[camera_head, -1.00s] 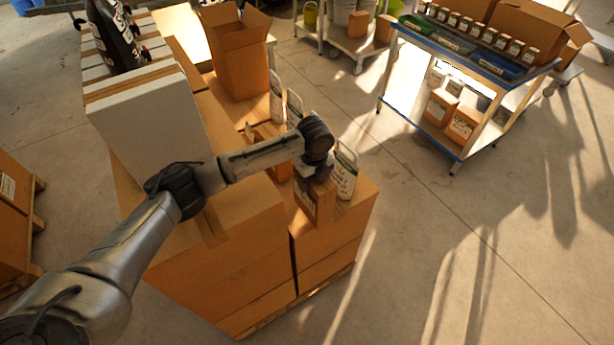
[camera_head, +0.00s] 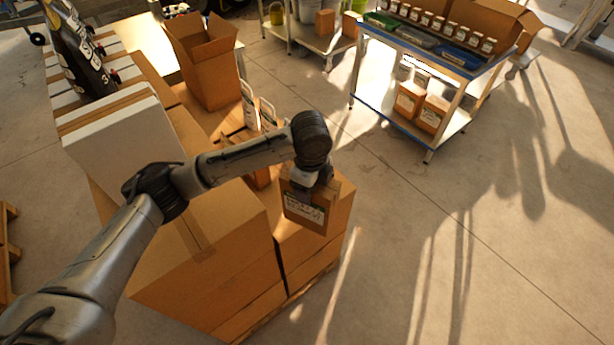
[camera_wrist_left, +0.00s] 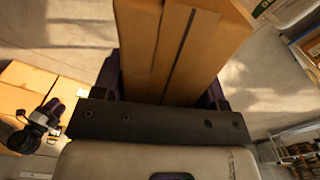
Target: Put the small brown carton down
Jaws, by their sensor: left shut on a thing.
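My left gripper (camera_head: 309,184) is shut on the small brown carton (camera_head: 304,212), which has a white and green label on its front. In the head view the carton hangs over the right end of the stacked large boxes (camera_head: 325,200); I cannot tell its height above them. In the left wrist view the carton (camera_wrist_left: 180,50) fills the space between the fingers of the left gripper (camera_wrist_left: 170,85), with grey floor around it. My right gripper is not in view.
A tall open carton (camera_head: 207,75), a white box (camera_head: 120,130) and white bottles (camera_head: 250,105) stand on the stack. A metal cart (camera_head: 432,145) with trays, small jars and labelled cartons stands at the back right. Open floor lies between stack and cart.

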